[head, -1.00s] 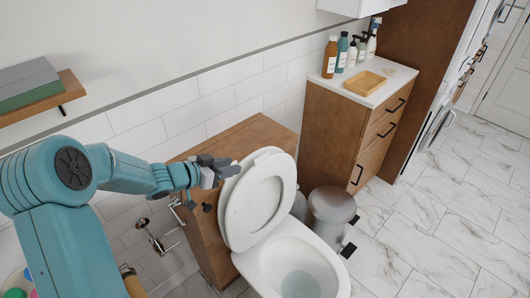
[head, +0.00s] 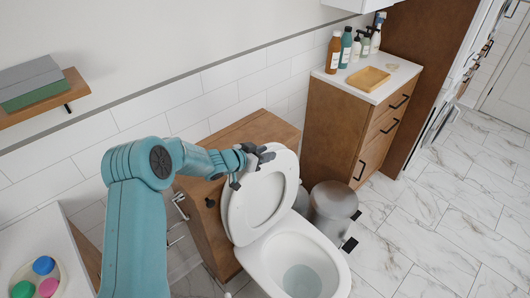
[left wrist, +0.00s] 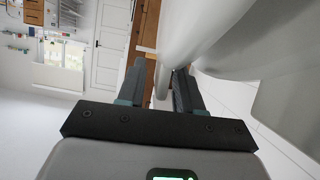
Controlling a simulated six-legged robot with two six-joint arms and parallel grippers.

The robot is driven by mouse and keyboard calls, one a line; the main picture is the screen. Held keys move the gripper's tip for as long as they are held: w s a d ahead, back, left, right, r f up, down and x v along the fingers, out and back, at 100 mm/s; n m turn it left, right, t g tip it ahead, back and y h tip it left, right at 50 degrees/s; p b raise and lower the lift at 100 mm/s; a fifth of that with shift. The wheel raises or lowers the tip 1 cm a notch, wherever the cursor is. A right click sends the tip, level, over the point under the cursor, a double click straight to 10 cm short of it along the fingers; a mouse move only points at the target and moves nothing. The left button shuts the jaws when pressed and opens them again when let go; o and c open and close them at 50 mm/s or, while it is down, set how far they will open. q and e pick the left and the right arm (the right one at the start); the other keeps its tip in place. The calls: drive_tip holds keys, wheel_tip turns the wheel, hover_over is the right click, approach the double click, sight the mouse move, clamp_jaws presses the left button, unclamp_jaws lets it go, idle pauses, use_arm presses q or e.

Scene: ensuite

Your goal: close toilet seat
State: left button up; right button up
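The white toilet seat (head: 236,220) stands raised, leaning back toward the wooden cistern box (head: 207,238). The white toilet bowl (head: 265,258) below it is uncovered. My left gripper (head: 254,171) is at the upper left rim of the raised seat, with its dark fingers spread apart. In the left wrist view the two fingers (left wrist: 160,76) are apart. A white curved rim (left wrist: 188,28), likely the seat, lies at and just beyond the fingertips; I cannot tell whether they touch it. My right gripper is not in view.
A grey bin (head: 333,205) stands right of the toilet. Beyond it is a wooden cabinet (head: 333,130) with bottles (head: 346,48) and a tray (head: 367,78) on top. A shelf (head: 50,100) is on the left wall. The marble floor (head: 440,220) at right is clear.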

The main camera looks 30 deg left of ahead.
use_arm(q)
drive_tip(key=shift+w+d, duration=0.1)
drive_tip(key=shift+w, duration=0.05)
clamp_jaws()
drive_tip(key=shift+f, duration=0.1)
